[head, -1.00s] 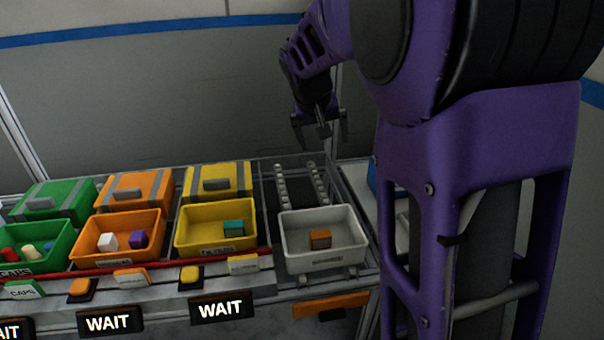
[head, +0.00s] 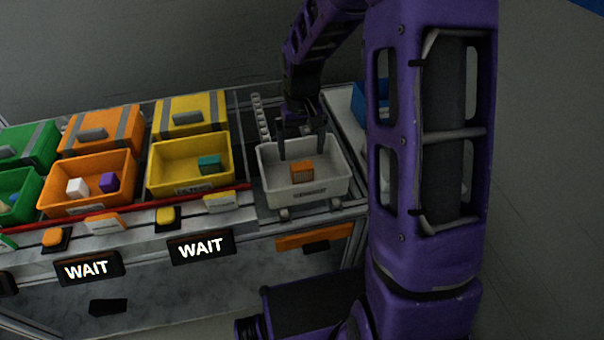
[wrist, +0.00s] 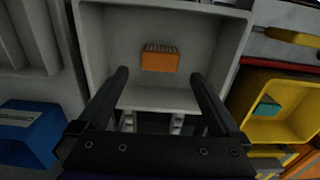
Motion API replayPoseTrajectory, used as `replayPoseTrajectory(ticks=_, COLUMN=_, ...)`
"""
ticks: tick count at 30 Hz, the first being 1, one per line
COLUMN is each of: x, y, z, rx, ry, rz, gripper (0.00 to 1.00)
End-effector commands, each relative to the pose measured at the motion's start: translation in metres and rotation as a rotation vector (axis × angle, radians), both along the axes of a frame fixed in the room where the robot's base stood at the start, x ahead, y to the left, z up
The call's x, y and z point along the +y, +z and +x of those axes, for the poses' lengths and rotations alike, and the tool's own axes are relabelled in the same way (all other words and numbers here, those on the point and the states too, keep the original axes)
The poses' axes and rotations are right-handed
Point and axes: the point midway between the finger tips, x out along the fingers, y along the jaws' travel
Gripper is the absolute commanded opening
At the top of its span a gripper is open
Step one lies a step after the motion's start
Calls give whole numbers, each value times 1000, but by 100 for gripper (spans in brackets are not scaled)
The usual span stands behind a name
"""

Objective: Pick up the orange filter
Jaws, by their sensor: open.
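The orange filter (head: 302,171) is a small block lying in the white bin (head: 266,185) at the right end of the row. In the wrist view the orange filter (wrist: 160,57) shows a ridged edge and lies in the middle of the white bin (wrist: 150,98), beyond my fingertips. My gripper (head: 301,157) is open and empty, with its fingers pointing down over the white bin. In the wrist view my gripper (wrist: 160,75) has its two fingers wide apart, one to each side of the filter's line. No contact with the filter shows.
A yellow bin (head: 165,188) with a teal block (head: 208,162) stands left of the white bin. An orange bin (head: 60,208) holds a white and a purple block. A blue bin (wrist: 30,135) lies on the other side. The white bin's walls surround the filter.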

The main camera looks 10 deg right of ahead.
Motion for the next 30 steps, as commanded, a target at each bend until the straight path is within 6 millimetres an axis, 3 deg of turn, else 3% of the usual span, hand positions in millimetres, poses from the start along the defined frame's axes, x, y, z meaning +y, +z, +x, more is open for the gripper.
replayPoseTrajectory(ticks=1, x=0, y=-10, z=-1, rx=2, ry=0, rz=0, gripper=100)
replayPoseTrajectory(ticks=8, x=0, y=-25, z=0, rx=-1, ry=1, rz=-1, gripper=100)
replayPoseTrajectory(ticks=18, x=0, y=-70, z=-5, rx=0, ry=0, rz=0, gripper=100)
replayPoseTrajectory(ticks=27, x=0, y=-74, z=-5, rx=-2, ry=0, rz=-1, gripper=100)
replayPoseTrajectory(ticks=30, x=0, y=-74, z=-5, rx=-2, ry=0, rz=-1, gripper=84)
